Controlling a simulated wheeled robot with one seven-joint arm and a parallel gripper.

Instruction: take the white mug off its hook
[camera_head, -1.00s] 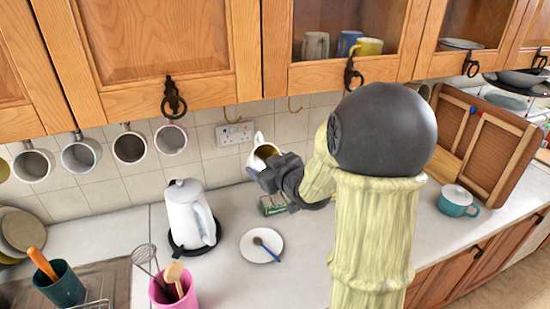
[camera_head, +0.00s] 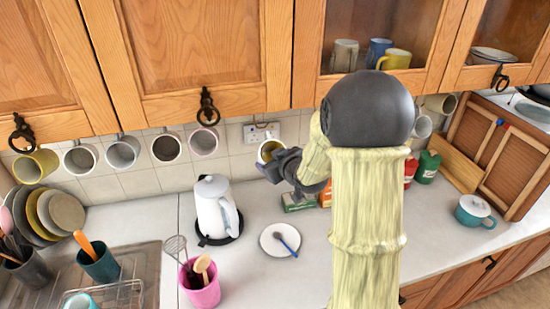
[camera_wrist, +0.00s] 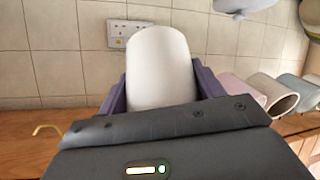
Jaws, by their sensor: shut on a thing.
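The white mug (camera_head: 268,150) is held in front of the tiled wall, below the cabinets, in the head view. Its inside looks yellowish. My gripper (camera_head: 275,162) is shut on it. In the wrist view the mug's smooth white body (camera_wrist: 162,65) fills the space between the two purple fingers. A brass hook (camera_head: 264,123) shows under the cabinet, just above the mug. An empty brass hook (camera_wrist: 46,130) also shows in the wrist view, apart from the mug. The mug's handle is not clearly visible now.
Several mugs hang in a row to the left, the nearest a pinkish mug (camera_head: 204,141). Below are a white kettle (camera_head: 214,207), a plate (camera_head: 279,240) with a spoon, a pink utensil pot (camera_head: 201,287) and small boxes (camera_head: 298,202). A wall socket (camera_head: 284,128) is behind. My arm hides some counter.

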